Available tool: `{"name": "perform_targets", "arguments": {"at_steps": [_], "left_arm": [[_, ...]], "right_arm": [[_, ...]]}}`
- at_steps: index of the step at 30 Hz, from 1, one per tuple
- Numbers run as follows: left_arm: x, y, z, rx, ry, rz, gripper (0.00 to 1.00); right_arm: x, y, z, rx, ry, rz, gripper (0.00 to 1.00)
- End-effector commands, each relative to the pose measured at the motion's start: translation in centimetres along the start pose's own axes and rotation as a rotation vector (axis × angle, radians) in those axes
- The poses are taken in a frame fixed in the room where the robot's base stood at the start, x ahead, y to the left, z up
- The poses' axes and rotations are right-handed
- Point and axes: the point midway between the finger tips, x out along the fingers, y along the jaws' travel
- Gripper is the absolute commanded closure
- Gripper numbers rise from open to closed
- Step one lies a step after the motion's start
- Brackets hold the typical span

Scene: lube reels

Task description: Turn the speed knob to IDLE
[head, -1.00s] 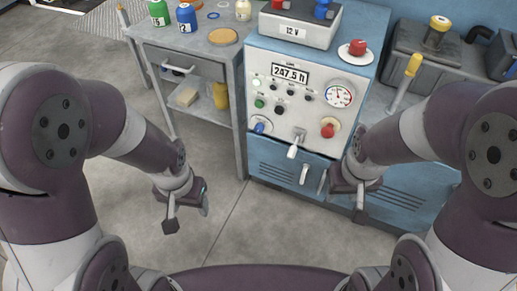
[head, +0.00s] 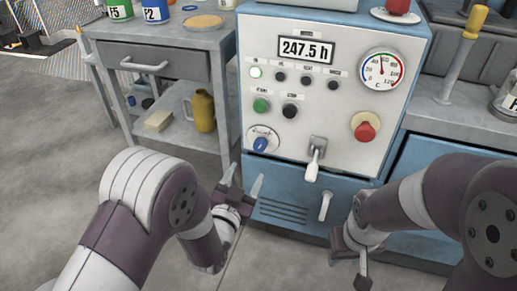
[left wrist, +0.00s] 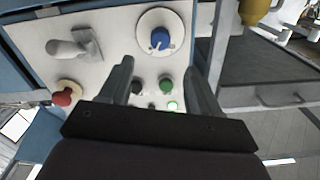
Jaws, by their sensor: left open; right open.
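The speed knob is a blue knob (head: 261,145) on a round pale dial plate at the lower left of the control panel (head: 318,115). It also shows in the left wrist view as a blue knob (left wrist: 160,38), beyond the fingers and between their lines. The dial's lettering is too small to read. My left gripper (head: 242,178) is open and empty, just below and left of the knob, apart from it. Its two fingers (left wrist: 160,85) show in the left wrist view. My right gripper (head: 350,265) is empty, low in front of the blue cabinet, at the right.
A white lever (head: 313,165) and a red knob (head: 365,130) sit right of the blue knob. A green button (head: 261,105) and a black button (head: 290,111) are above it. A grey cart (head: 185,75) with a yellow bottle (head: 203,110) stands at the left.

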Motion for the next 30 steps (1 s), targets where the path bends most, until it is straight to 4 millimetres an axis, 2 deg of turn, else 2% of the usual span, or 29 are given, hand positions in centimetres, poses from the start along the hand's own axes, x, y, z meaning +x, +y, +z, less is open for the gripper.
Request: {"name": "perform_targets", "arguments": {"at_steps": [6,12,18,25,26,30], "left_arm": [[5.3,0.2,0.8,0.0,0.0,0.0,0.37],[9.7,0.1,0.6,0.0,-0.001,0.0,0.37],[11.5,0.0,0.3,0.0,-0.004,0.001,0.37],[11.6,0.0,0.2,-0.001,-0.005,0.001,0.37],[11.6,0.0,0.2,-0.001,-0.005,0.001,0.44],[11.6,0.0,0.2,-0.001,-0.005,0.001,0.9]], "right_arm": [[3.0,0.0,0.4,0.0,-0.001,0.0,0.57],[4.8,0.0,0.6,0.0,-0.001,0.0,0.57],[5.3,0.0,0.7,0.0,-0.001,0.0,0.57],[5.2,0.0,0.6,0.0,-0.001,0.0,0.57],[5.2,0.0,0.6,0.0,-0.001,0.0,0.57],[5.2,0.0,0.6,0.0,-0.001,0.0,0.57]]}}
